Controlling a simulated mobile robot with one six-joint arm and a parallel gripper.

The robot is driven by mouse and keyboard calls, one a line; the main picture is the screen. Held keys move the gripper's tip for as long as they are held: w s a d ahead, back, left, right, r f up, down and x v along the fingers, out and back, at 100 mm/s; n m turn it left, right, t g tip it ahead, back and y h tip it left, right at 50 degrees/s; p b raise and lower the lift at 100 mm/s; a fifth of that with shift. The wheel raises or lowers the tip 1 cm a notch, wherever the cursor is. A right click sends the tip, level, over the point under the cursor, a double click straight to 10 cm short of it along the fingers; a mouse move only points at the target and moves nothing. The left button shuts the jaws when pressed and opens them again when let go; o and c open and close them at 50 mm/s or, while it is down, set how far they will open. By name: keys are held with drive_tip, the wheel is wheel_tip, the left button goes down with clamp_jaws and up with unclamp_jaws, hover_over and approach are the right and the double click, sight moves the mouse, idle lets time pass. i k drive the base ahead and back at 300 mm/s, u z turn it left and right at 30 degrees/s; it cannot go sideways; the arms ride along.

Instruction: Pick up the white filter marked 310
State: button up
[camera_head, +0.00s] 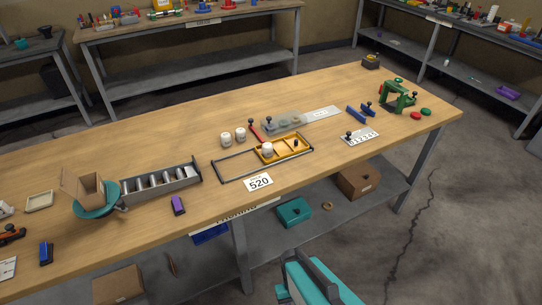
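Two small white cylinders, which look like filters, stand side by side on the wooden workbench: the left one (226,139) and the right one (241,134). A third white cylinder (267,149) stands at the left end of a yellow tray (293,150) within a dark frame. Marks on the cylinders are too small to read, so I cannot tell which one is marked 310. A teal and grey part of my arm shows at the bottom edge, in front of the bench and apart from the cylinders. No gripper fingers can be made out.
A card reading 520 (259,183) lies in front of the frame. A grey rack (161,183) with several pale cylinders is to the left, beside a teal bowl holding a cardboard box (84,188). A green press (397,96) stands far right. Bare wood surrounds the filters' left side.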

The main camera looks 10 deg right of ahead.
sight(266, 148)
drive_tip(key=z, duration=0.3)
drive_tip(key=k, duration=0.2)
drive_tip(key=u, duration=3.2)
drive_tip(key=k, duration=1.25)
drive_tip(key=z, duration=0.1)
